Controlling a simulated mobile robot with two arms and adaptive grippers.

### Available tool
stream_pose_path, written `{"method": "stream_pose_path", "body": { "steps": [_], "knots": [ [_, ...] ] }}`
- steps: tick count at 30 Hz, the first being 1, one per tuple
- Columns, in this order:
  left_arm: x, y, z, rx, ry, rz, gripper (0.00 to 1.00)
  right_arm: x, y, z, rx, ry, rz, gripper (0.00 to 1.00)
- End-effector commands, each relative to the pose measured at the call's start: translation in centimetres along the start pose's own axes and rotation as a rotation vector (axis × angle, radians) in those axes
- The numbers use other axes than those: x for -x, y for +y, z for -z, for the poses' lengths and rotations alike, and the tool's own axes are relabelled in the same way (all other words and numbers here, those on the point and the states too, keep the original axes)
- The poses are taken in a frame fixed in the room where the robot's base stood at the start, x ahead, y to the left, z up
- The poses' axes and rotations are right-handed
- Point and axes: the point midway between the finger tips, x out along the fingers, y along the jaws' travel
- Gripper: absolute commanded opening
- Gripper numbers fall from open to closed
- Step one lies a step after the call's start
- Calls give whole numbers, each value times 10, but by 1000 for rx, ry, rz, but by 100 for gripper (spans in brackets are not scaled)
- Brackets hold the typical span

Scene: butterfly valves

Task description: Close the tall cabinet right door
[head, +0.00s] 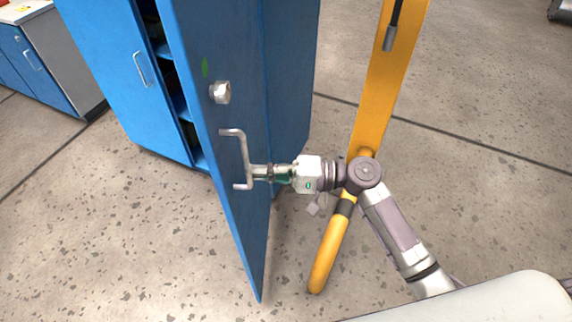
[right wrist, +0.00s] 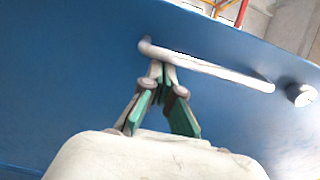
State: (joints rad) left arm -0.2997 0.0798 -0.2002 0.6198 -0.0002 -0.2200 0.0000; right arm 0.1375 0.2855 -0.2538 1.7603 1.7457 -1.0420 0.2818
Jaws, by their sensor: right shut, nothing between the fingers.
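The blue tall cabinet's right door (head: 229,155) stands open, swung out toward me, in the head view. My right gripper (head: 258,173) is at the lower part of this handle, coming from the right. In the right wrist view its fingertips (right wrist: 162,72) are together beside one end of the handle, with nothing between them. I cannot tell whether they touch the handle or the door. My left gripper is not in view.
The cabinet's left door (head: 110,70) has its own handle, and dark shelves show past it. A round silver knob (head: 220,91) sits above the right door's handle. A yellow post (head: 385,85) stands close behind my right arm. A low blue cabinet (head: 40,65) is at far left.

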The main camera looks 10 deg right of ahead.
Motion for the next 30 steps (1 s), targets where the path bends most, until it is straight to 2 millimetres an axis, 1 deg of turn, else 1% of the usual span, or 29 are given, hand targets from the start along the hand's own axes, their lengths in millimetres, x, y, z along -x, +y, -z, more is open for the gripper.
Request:
{"method": "stream_pose_path", "body": {
  "steps": [1, 3, 7, 20, 23, 26, 30],
  "knots": [
    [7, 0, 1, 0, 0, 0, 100, -8, -4, 0, -1, 0, 2, 0],
    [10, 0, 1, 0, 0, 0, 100, -17, -3, 0, -1, 1, 0, 0],
    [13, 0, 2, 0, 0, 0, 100, -26, -1, 0, 0, 1, 1, 0],
    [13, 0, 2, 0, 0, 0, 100, -29, 1, 0, 1, 2, -1, 0],
    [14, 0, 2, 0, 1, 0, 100, -34, 1, 0, -1, 10, -1, 0],
    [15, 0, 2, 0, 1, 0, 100, -44, 1, 0, -4, 30, -1, 0],
    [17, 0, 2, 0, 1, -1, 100, -66, 1, 0, -5, 74, -1, 0]
  ]
}}
